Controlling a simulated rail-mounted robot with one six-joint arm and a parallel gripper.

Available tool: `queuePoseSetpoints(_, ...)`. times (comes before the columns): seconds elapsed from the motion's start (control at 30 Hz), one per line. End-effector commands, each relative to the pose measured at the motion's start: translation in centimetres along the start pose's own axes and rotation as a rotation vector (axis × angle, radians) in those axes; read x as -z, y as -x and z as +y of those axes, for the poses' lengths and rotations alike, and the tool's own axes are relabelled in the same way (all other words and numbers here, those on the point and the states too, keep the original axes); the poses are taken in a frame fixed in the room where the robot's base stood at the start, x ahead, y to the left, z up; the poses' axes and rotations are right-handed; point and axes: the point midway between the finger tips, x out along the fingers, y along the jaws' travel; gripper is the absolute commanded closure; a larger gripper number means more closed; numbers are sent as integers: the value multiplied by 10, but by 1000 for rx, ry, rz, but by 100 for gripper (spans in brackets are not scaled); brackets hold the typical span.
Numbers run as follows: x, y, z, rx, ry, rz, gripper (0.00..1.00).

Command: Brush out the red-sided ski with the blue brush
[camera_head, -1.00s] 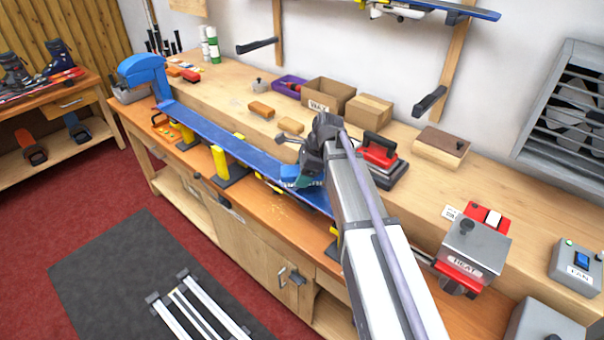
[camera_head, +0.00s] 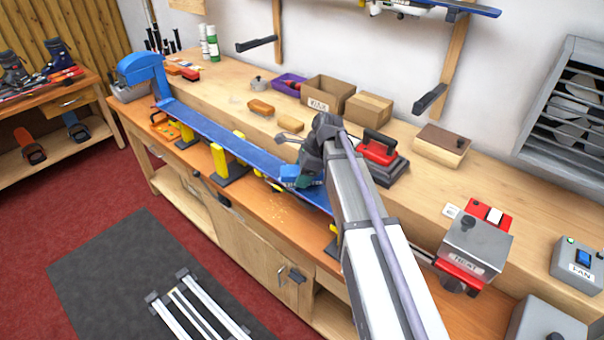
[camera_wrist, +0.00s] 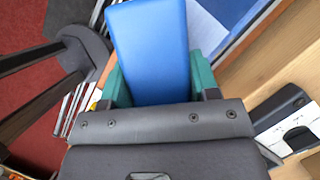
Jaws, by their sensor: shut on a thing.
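The long ski (camera_head: 225,138) lies base up along the front bench, its blue base showing and its bent-up tip (camera_head: 140,68) at the far left. I cannot make out its side colour. My gripper (camera_head: 305,180) is over the right-hand part of the ski, shut on the blue brush (camera_head: 289,173). In the wrist view the blue brush (camera_wrist: 150,48) sits between the teal finger pads, with part of the ski (camera_wrist: 205,32) behind it. The brush's underside is hidden, so I cannot tell whether it touches the base. My arm hides the ski's right end.
Yellow-and-black supports (camera_head: 220,160) stand by the ski. Light specks lie on the bench front. A grey mat (camera_head: 130,265) covers the floor in front.

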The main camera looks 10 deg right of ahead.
Motion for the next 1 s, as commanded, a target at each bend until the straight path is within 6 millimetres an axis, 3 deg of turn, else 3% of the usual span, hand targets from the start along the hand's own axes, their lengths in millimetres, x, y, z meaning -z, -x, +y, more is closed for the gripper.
queuePoseSetpoints(0.67, 4, -11, -1, 0, 0, 0, 67)
queuePoseSetpoints(1.0, -18, -17, -24, 0, 1, 0, 67)
